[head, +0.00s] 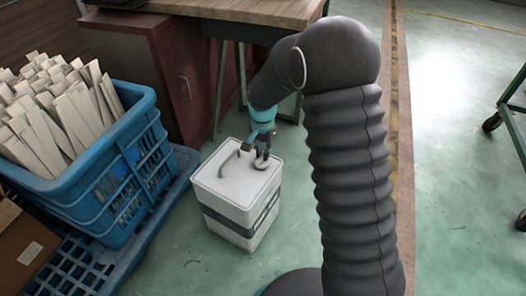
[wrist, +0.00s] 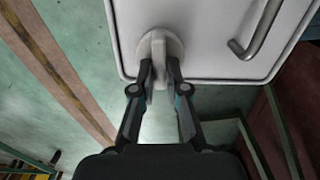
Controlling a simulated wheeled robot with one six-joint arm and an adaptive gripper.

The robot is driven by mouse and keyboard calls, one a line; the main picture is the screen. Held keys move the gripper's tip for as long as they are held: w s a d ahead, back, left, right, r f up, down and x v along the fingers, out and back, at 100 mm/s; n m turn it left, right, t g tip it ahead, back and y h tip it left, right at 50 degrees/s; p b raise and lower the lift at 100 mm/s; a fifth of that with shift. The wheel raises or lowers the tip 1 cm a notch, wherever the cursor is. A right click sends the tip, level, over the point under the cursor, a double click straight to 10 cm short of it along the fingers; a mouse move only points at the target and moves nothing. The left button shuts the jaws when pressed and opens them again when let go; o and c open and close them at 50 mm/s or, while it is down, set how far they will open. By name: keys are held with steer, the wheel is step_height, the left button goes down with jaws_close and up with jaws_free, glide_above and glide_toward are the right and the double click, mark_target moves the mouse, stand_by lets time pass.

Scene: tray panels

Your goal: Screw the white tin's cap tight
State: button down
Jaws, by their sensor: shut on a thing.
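The white tin (head: 232,201) stands upright on the floor, a square can with a dark band around its side and a bent handle (head: 229,162) on its top. In the wrist view its white top (wrist: 204,54) fills the upper right, with the handle (wrist: 258,32) at the right. The cap (head: 262,162) is a pale round piece near the right corner of the top. In the wrist view the cap (wrist: 159,48) has a raised grip bar between my fingers. My gripper (wrist: 160,72) is shut on that bar. The cap's thread is hidden.
A blue crate (head: 122,168) full of pale strips stands left of the tin on a blue pallet (head: 72,262). A wooden-topped table (head: 244,10) and a red-brown cabinet (head: 172,75) are behind. Green floor is open at the right, with a wheeled frame (head: 508,105) at the edge.

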steer(key=shift+m, duration=0.4)
steer(key=c, duration=1.2)
jaws_free()
steer(key=shift+r, duration=0.1)
step_height(320, 180, up, 12)
steer(key=shift+f, duration=0.15)
